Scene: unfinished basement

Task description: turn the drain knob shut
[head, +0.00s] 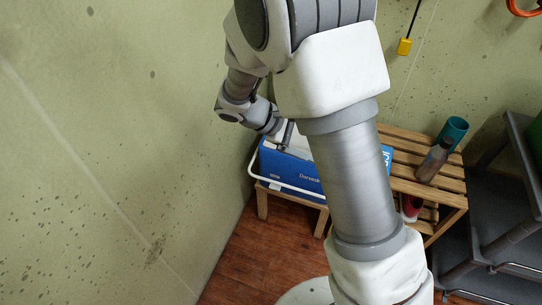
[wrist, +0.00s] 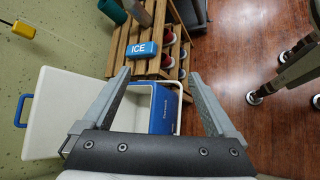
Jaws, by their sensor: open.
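A blue cooler (head: 292,172) with a white carrying bar stands on a slatted wooden bench, close to the wall. In the wrist view its blue side (wrist: 163,112) shows between my fingers, and its white lid (wrist: 62,98) lies swung open to the left. I cannot make out the drain knob in either view. My gripper (wrist: 158,74) is open with nothing between its fingers, above the cooler. In the head view my gripper (head: 286,136) is small, at the cooler's top edge, and my arm covers part of the cooler.
A blue ice pack (wrist: 139,49) lies on the bench (head: 405,150). A teal cup (head: 454,131) and a bottle (head: 434,160) stand on its right part; red-and-white shoes (wrist: 169,38) sit below. Grey shelving (head: 495,215) stands right.

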